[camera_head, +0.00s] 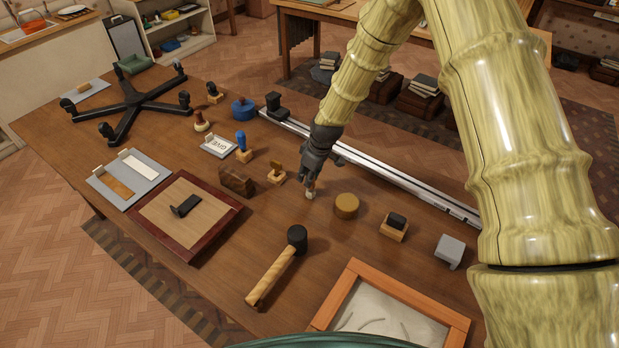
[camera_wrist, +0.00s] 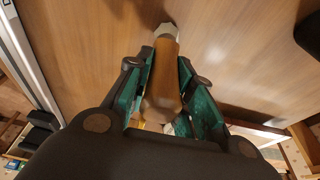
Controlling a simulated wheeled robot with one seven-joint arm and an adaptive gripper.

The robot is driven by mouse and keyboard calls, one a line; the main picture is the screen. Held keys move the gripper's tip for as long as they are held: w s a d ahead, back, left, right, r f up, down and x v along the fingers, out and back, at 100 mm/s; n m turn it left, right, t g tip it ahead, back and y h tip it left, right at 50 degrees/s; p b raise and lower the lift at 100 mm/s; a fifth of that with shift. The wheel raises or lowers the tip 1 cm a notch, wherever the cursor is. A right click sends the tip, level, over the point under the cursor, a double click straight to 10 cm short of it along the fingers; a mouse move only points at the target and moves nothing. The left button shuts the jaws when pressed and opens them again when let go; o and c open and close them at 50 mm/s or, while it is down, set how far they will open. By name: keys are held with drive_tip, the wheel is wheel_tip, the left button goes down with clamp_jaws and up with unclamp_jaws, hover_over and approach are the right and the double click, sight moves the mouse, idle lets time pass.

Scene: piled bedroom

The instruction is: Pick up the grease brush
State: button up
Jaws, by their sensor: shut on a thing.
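The grease brush (camera_wrist: 163,68) is between my gripper's fingers in the wrist view. It has a rounded orange-brown wooden handle and a pale, faceted end pointing away from my palm. My gripper (camera_wrist: 166,80) is shut on the handle, one green-padded finger on each side. In the head view my dark gripper (camera_head: 311,178) points down over the middle of the wooden table, and only a small pale part of the brush (camera_head: 310,193) shows below the fingers. I cannot tell whether its end touches the table.
A round tan block (camera_head: 346,206) stands close to the right of my gripper. A long metal rail (camera_head: 400,183) lies behind. A stamp (camera_head: 277,174), a brown block (camera_head: 237,181) and a mallet (camera_head: 275,268) lie to the left and front. A framed sand tray (camera_head: 342,291) is at the front.

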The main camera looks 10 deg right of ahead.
drive_tip(key=shift+r+b, duration=1.75)
drive_tip(key=shift+r, duration=3.15)
drive_tip(key=o, duration=0.4)
clamp_jaws()
